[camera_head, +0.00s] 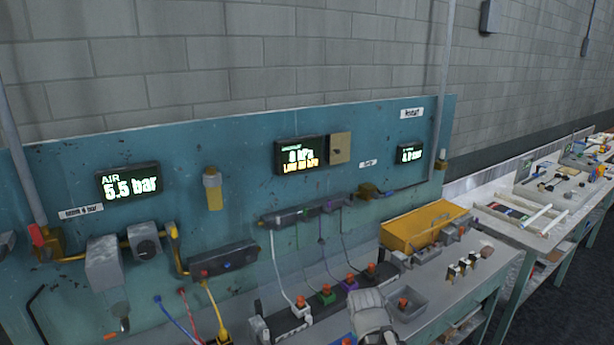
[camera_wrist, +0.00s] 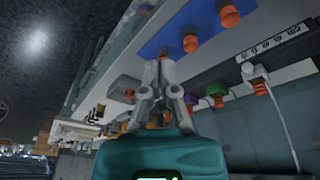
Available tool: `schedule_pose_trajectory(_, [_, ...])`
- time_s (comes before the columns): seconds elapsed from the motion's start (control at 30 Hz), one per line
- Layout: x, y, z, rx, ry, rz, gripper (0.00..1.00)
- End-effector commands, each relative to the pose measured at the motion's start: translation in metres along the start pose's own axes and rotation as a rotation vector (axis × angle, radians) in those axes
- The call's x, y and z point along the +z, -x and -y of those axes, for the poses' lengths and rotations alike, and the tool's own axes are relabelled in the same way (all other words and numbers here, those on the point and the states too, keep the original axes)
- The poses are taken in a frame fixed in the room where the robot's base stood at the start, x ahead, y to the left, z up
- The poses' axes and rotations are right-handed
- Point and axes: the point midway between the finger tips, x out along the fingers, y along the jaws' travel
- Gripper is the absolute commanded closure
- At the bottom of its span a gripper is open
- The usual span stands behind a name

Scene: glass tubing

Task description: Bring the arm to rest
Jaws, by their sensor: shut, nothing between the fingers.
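My gripper (camera_wrist: 163,62) shows in the middle of the wrist view, its grey fingers drawn together with nothing between them. It is close to the bench front, near a blue patch (camera_wrist: 168,38) with orange-topped fittings (camera_wrist: 190,42). I cannot tell from this view whether it touches anything. In the head view a pale grey rounded part at the bottom edge looks like part of my arm. The rest of the arm is out of view there.
The bench (camera_head: 465,290) carries a row of orange-topped fittings (camera_head: 326,294), a grey tray (camera_head: 408,303) and a yellow box (camera_head: 415,226). Hoses hang from the teal panel (camera_head: 250,195) behind. A second bench (camera_head: 545,215) stands at right, with dark floor beside it.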

Motion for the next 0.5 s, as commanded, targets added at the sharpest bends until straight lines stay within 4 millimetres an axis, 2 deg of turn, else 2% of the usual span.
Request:
schedule_pose_trajectory(0.03, [0.010, -0.003, -0.009, -0.005, 0.041, 0.047, 1.00])
schedule_pose_trajectory(0.2, [0.034, -0.005, -0.026, -0.040, 0.176, 0.173, 1.00])
schedule_pose_trajectory(0.33, [0.044, -0.004, -0.032, -0.063, 0.234, 0.224, 1.00])
schedule_pose_trajectory(0.5, [0.048, -0.004, -0.034, -0.072, 0.258, 0.242, 1.00])
